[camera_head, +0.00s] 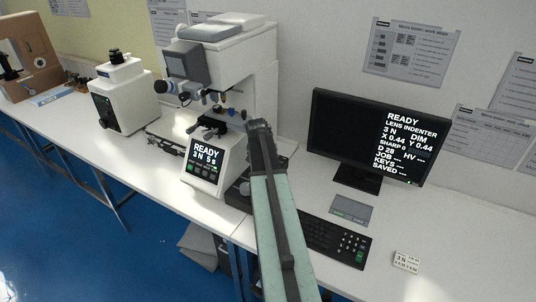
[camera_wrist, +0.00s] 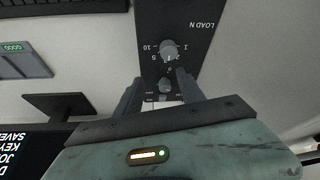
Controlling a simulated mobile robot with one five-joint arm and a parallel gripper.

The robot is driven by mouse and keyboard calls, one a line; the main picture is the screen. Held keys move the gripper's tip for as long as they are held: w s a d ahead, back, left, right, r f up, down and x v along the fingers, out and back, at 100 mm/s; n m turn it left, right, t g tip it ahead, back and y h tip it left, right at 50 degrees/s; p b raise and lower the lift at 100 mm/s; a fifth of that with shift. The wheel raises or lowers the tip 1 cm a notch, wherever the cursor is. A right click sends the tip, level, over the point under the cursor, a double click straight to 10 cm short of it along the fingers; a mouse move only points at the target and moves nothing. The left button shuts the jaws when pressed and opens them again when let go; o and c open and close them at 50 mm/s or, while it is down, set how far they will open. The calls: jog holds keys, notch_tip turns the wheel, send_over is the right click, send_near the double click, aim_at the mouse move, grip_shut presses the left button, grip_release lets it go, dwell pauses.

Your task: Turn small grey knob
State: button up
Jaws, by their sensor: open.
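In the wrist view, a dark panel marked "LOAD N" (camera_wrist: 188,20) appears upside down. It carries a larger grey round knob (camera_wrist: 169,50) with a scale around it and a small grey knob (camera_wrist: 165,86) nearer to me. My gripper (camera_wrist: 158,78) is open, with one finger to each side of the small knob. I cannot tell whether either finger touches it. The larger knob lies just beyond the fingertips. In the head view, my arm hides the gripper; the dark panel (camera_head: 239,197) shows only partly beside the arm.
A hardness tester (camera_head: 262,90) with a "READY 3 N" screen (camera_head: 205,155) stands left of my arm. A monitor (camera_head: 340,130), a keyboard (camera_head: 335,240) and a grey pad (camera_head: 350,210) are to the right. The monitor's foot (camera_wrist: 62,106) shows left of the gripper in the wrist view.

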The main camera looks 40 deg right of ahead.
jog(key=s+a, duration=0.2)
jog(key=a, duration=0.1)
jog(key=s+a, duration=0.1)
jog(key=a, duration=0.1)
jog(key=shift+a, duration=0.2)
jog(key=w+d+r+n+t+y+p, duration=0.1)
jog(key=w+d+n+y, duration=0.1)
jog(key=d+n, duration=0.5)
jog(key=w+d+r+n+t+y+p, duration=0.1)
jog(key=w+d+r+n+y+p, duration=0.15)
jog(key=d+n, duration=0.35)
jog(key=b+x, duration=0.2)
jog(key=x, duration=0.1)
jog(key=b+x, duration=0.3)
jog(key=s+b+x, duration=0.1)
jog(key=b+x, duration=0.2)
jog(key=shift+d+f, duration=0.1)
jog(key=shift+c, duration=0.4)
